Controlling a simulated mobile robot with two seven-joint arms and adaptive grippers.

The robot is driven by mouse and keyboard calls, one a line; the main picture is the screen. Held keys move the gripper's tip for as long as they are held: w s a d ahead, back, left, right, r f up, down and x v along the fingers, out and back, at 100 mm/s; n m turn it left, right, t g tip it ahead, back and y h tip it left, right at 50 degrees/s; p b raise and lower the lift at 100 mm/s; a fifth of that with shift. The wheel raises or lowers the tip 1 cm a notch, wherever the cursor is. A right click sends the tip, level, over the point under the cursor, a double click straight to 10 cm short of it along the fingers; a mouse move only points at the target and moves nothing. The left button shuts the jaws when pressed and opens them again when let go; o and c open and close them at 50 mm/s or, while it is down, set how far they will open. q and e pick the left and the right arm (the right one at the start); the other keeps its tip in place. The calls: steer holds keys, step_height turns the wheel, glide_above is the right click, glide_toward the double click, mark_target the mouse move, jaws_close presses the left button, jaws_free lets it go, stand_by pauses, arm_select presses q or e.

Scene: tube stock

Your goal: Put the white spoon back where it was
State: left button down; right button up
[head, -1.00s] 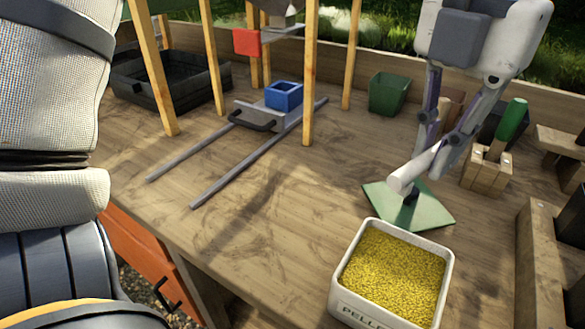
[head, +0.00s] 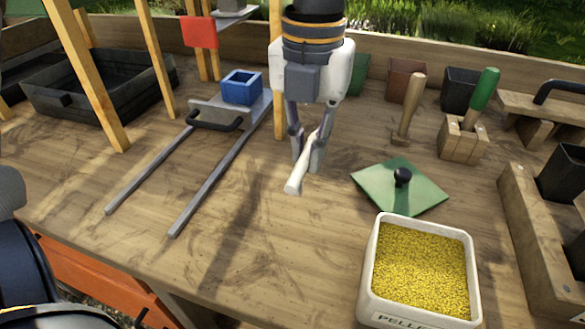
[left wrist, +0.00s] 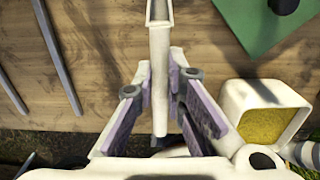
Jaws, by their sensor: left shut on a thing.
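My left gripper (head: 306,158) comes down from above at the middle of the head view. It is shut on the white spoon (head: 296,182), which slants down to the left between the fingers. In the left wrist view the white spoon (left wrist: 160,62) runs lengthwise between the purple-lined fingers of the left gripper (left wrist: 160,88). The spoon is over bare bench, left of the green lid; whether it touches the wood I cannot tell. My right gripper is not in view.
A white tub of yellow pellets (head: 371,285) stands front right. The green square lid (head: 425,193) with a black knob lies behind it. A sliding rail frame with a blue box (head: 242,88) and wooden posts stand left. The bench (head: 250,235) is clear in front.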

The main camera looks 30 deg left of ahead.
arm_select(q)
steer(key=a+f, duration=0.1)
steer(key=f, duration=0.1)
steer(key=w+a+f, duration=0.1)
steer(key=a+f, duration=0.1)
steer(key=shift+w+f, duration=0.1)
steer(key=shift+f, duration=1.35)
steer(key=shift+f, duration=0.1)
steer(key=c, duration=1.7)
jaws_free()
steer(key=shift+o, duration=0.2)
step_height(320, 180, up, 12)
